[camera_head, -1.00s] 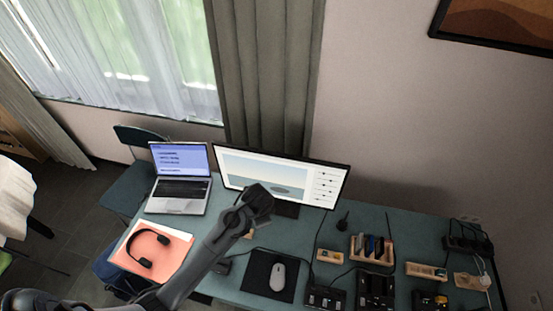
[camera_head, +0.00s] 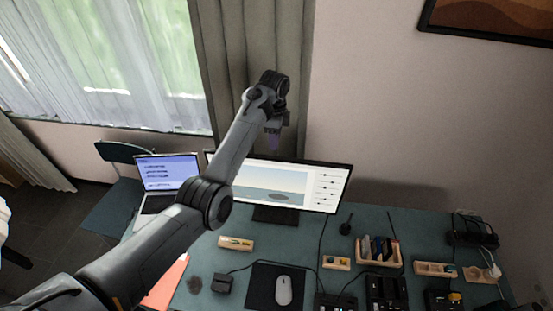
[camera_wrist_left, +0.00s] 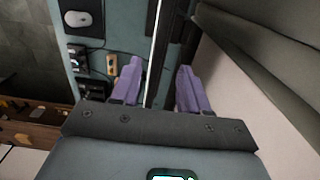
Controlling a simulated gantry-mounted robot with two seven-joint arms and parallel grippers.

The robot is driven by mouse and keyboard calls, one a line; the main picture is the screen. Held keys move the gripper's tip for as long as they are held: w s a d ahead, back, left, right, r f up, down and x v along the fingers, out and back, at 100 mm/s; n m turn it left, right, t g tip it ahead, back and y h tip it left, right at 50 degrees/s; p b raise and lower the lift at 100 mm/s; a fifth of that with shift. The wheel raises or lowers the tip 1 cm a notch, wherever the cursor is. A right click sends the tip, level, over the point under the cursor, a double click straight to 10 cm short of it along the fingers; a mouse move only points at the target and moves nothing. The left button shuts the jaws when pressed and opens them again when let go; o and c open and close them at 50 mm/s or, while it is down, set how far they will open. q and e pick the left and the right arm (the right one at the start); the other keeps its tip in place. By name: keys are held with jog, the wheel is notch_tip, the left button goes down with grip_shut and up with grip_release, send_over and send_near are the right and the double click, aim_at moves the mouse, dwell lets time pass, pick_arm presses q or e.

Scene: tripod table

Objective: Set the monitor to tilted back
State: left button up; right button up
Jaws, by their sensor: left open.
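The monitor (camera_head: 318,188) stands on the desk behind the mouse mat, its lit screen facing the front; my left arm covers part of its left side. My left gripper (camera_head: 272,142) points down over the monitor's top edge, left of the middle. In the left wrist view the purple fingers of the gripper (camera_wrist_left: 160,66) are apart. The monitor (camera_wrist_left: 153,50) shows there edge-on as a thin strip running between them, and I see no clear contact. How far the fingers reach down past the edge is hard to tell. My right gripper is out of view.
An open laptop (camera_head: 165,177) stands left of the monitor, partly behind my arm. A mouse (camera_head: 284,290), a card holder (camera_head: 378,251), small trays and dark devices fill the desk (camera_head: 300,240). The grey curtain (camera_head: 220,60) and wall are close behind the monitor.

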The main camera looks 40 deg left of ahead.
aim_at(275, 157)
pick_arm(q)
notch_tip(275, 157, down, 10)
jog(key=shift+f+p, duration=0.2)
jog(key=shift+p, duration=0.35)
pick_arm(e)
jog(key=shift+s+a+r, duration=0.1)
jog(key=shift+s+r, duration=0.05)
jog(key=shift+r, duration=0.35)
pick_arm(q)
grip_shut()
